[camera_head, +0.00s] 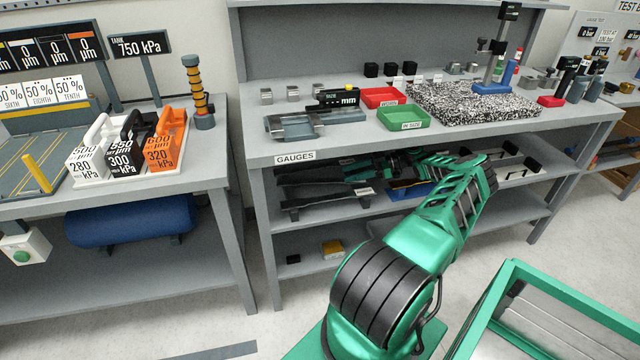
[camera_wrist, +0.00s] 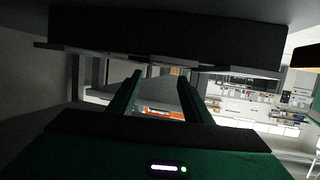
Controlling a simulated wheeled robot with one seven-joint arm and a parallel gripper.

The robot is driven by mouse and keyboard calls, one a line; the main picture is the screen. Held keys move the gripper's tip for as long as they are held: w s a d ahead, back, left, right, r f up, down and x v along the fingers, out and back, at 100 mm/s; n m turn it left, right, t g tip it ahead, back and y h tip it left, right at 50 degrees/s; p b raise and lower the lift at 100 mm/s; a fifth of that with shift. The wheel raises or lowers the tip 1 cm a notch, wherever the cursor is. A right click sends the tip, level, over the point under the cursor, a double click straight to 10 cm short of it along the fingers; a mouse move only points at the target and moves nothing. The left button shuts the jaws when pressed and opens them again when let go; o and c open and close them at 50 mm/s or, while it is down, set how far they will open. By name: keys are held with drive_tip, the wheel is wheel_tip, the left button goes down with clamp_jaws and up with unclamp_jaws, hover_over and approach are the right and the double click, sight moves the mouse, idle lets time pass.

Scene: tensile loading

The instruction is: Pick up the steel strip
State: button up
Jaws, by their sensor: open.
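I cannot pick out the steel strip for certain in either view. My gripper (camera_wrist: 159,76) is open in the wrist view, its two dark green fingers spread apart with nothing visibly held between them. In the head view my green arm reaches to the shelf under the gauges bench. The gripper end there is dark and partly hidden among dark items, so its exact distance to them is unclear. In the wrist view a dark slab (camera_wrist: 170,38) spans the top, close above the fingers. A small orange-red patch (camera_wrist: 162,112) shows farther off between the fingers.
The gauges bench (camera_head: 245,127) carries a red tray (camera_head: 382,97), a green tray (camera_head: 403,117) and a speckled slab (camera_head: 440,120). A green-framed container (camera_head: 490,300) stands at lower right. Bare floor shows beside the bench.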

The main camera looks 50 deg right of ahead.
sight(323, 180)
drive_tip(key=x, duration=0.5)
drive_tip(key=shift+x, duration=2.5)
drive_tip(key=shift+s+a+r, duration=0.1)
drive_tip(key=shift+a+r, duration=0.05)
clamp_jaws()
